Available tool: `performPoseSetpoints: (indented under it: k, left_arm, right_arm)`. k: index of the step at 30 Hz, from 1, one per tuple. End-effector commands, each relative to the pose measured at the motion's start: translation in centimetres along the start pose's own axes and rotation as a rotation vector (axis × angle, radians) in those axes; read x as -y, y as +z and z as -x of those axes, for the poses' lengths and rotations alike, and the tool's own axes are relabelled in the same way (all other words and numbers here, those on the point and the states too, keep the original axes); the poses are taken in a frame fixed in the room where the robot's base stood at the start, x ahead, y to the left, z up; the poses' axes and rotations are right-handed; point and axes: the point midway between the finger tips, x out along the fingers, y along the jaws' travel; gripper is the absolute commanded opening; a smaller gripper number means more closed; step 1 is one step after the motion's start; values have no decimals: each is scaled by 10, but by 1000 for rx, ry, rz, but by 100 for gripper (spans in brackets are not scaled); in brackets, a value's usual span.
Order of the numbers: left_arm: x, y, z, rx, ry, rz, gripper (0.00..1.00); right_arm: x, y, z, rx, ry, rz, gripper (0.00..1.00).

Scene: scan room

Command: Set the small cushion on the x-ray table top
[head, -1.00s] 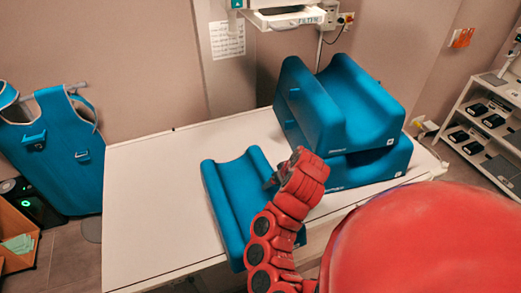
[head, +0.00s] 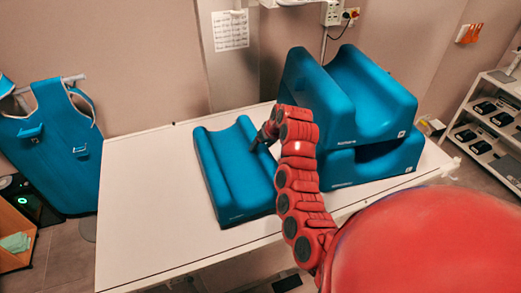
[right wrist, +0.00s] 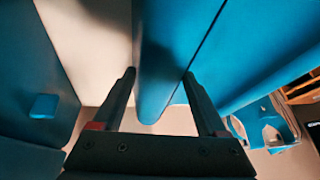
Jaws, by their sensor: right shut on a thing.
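The small blue cushion (head: 222,178), with a shallow trough along it, is over the white x-ray table top (head: 140,215), left of the larger cushions. I cannot tell whether its underside touches the table. My right gripper (head: 262,143) is shut on the cushion's right edge. In the right wrist view the two fingers (right wrist: 163,92) straddle a blue edge of the small cushion (right wrist: 157,60). My left gripper is not in view.
Two large blue cushions (head: 345,100) are stacked on the table's right part. The table's left part is clear. A blue apron (head: 60,145) hangs at the left. A white shelf (head: 490,130) with dark boxes stands at the right.

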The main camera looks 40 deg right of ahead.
Motion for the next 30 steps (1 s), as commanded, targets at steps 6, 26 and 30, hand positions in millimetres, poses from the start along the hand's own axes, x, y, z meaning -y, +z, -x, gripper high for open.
performPoseSetpoints:
  k: [6, 26, 30]
  left_arm:
    - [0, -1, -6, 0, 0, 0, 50]
    - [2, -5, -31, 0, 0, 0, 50]
    - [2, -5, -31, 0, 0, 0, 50]
  right_arm:
    - [-1, -8, -6, 2, -1, -2, 0]
    - [-7, 6, -39, -1, 1, -1, 79]
    - [-7, 6, -39, -1, 1, -1, 100]
